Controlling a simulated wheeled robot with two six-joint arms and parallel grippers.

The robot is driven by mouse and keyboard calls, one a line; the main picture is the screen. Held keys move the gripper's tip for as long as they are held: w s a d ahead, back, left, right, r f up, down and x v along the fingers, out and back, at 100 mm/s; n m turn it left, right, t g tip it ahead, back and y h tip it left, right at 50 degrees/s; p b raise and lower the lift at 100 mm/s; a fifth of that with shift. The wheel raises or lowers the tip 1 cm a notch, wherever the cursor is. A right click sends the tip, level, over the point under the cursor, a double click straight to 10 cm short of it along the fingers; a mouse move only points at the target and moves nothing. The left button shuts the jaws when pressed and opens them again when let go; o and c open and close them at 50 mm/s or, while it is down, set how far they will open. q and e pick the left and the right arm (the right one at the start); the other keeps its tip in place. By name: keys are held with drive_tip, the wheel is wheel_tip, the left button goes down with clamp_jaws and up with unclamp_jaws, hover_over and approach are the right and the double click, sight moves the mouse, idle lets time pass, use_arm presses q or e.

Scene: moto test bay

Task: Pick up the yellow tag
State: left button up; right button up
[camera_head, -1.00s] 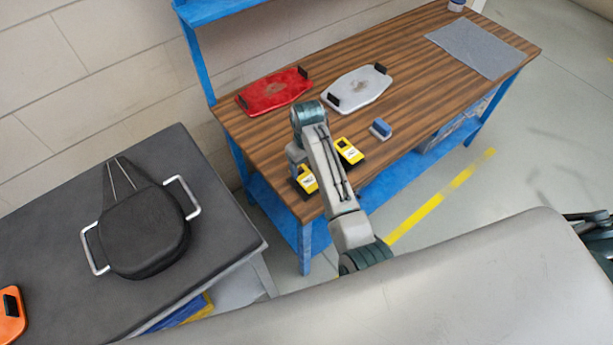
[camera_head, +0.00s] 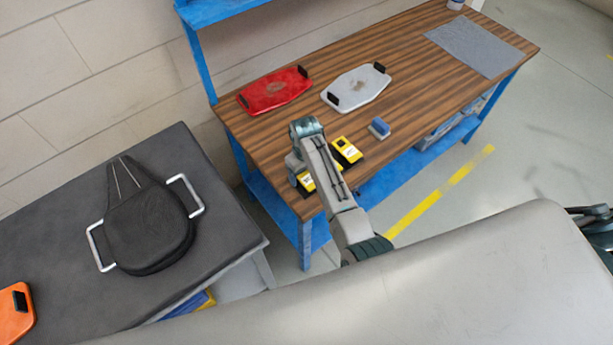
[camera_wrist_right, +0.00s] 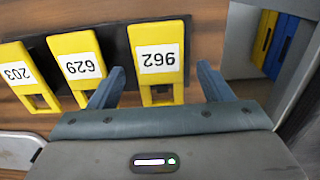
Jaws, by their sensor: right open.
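In the right wrist view I see three yellow tags with white number labels. Tag 962 (camera_wrist_right: 160,50) is in the middle, tag 629 (camera_wrist_right: 82,67) is left of it, and tag 203 (camera_wrist_right: 22,78) is at the far left. My right gripper (camera_wrist_right: 158,84) is open, with one finger on each side of the lower end of tag 962. I cannot tell whether the fingers touch it. In the head view, yellow tags (camera_head: 345,150) show beside my right arm on the wooden bench (camera_head: 440,75), and the arm hides part of the group. My left gripper is not in view.
A blue block (camera_head: 380,127), a white plate (camera_head: 357,88), a red plate (camera_head: 275,90) and a grey mat (camera_head: 474,47) lie on the bench. A dark table (camera_head: 60,215) at the left holds a black part with metal handles (camera_head: 150,228) and an orange plate (camera_head: 14,315).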

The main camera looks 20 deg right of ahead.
drive_tip(key=shift+f, duration=0.1)
idle(0.3)
drive_tip(key=c, duration=1)
drive_tip(key=shift+c, duration=0.2)
